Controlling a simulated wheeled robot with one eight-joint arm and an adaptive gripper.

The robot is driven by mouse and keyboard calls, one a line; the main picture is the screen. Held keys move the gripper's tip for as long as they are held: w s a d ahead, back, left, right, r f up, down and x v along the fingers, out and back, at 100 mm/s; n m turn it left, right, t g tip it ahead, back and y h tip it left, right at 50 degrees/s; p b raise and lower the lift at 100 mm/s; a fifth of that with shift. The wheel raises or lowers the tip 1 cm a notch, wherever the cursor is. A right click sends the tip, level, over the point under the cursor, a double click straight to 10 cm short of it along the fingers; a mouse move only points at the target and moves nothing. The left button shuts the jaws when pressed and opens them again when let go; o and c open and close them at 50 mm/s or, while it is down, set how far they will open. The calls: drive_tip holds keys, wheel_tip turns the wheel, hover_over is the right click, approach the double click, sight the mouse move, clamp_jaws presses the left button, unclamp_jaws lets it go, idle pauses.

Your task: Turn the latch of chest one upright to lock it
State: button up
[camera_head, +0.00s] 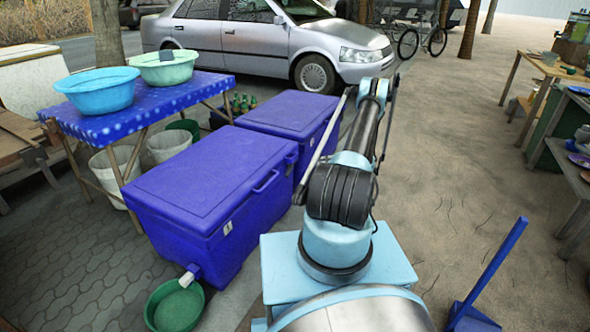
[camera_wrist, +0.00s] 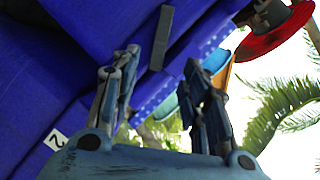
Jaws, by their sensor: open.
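Two blue chests stand one behind the other in the head view: a near chest (camera_head: 205,190) and a far chest (camera_head: 285,113). The near one has a small white label whose number is hard to read. In the wrist view, a blue chest wall (camera_wrist: 40,70) fills the left, with a label (camera_wrist: 55,140) reading 2. A grey bar (camera_wrist: 160,38), apparently a latch, lies across the blue surface, nearly upright in that picture. My gripper (camera_wrist: 161,62) is open, its fingertips on either side of the bar's lower end in the picture. Contact is unclear. The head view does not clearly show the fingers.
A blue table (camera_head: 150,108) with two basins stands behind the near chest. A green basin (camera_head: 175,307) sits on the ground below its spout. A blue dustpan (camera_head: 472,318) stands at the lower right. A car (camera_head: 240,40) is parked behind. Open ground lies right of my arm.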

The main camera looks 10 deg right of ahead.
sight(293, 166)
drive_tip(key=x, duration=1.4)
drive_tip(key=shift+a, duration=0.1)
clamp_jaws()
